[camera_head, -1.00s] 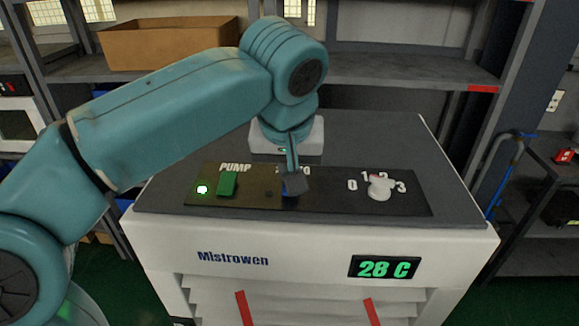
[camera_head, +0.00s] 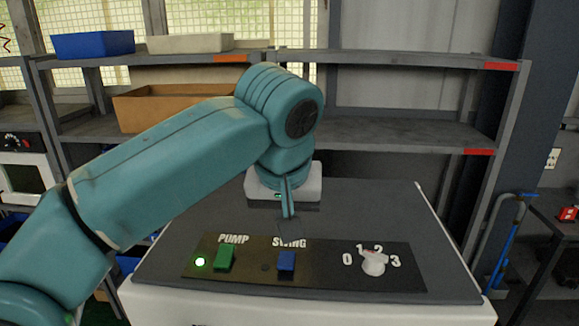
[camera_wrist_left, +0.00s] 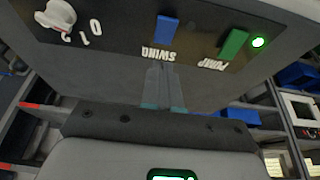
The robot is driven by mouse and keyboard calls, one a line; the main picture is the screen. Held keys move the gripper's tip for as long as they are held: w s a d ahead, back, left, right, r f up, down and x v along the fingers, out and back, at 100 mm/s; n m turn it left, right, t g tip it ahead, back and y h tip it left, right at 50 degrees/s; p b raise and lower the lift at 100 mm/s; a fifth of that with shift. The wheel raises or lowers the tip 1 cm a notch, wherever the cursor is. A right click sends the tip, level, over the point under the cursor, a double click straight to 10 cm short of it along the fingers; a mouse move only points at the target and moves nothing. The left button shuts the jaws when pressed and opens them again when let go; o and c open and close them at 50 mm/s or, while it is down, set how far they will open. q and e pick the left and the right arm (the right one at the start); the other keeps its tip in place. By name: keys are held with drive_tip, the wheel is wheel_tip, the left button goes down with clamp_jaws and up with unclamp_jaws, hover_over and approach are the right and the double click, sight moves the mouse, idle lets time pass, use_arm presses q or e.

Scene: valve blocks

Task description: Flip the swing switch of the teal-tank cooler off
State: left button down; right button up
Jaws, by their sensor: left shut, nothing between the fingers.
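The cooler's black control panel (camera_head: 330,264) lies on its grey top. The blue swing switch (camera_head: 286,261) sits under the SWING label, and the small lamp (camera_head: 265,267) beside it is dark. The switch also shows in the left wrist view (camera_wrist_left: 167,29). My left gripper (camera_head: 290,214) is shut and empty, behind the SWING label and apart from the switch. In the left wrist view its closed fingers (camera_wrist_left: 160,78) point toward the label. The switch's tilt is hard to tell. No teal tank shows. My right gripper is not in view.
The green pump switch (camera_head: 224,258) has a lit green lamp (camera_head: 200,262) on its left. A white knob (camera_head: 373,263) with numbers 0 to 3 sits at the panel's right. Shelves with a cardboard box (camera_head: 170,106) stand behind the cooler.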

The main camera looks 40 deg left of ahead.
use_arm(q)
wheel_tip(320, 180, up, 8)
drive_tip(key=s, duration=0.1)
drive_tip(key=shift+r, duration=0.15)
idle(0.9)
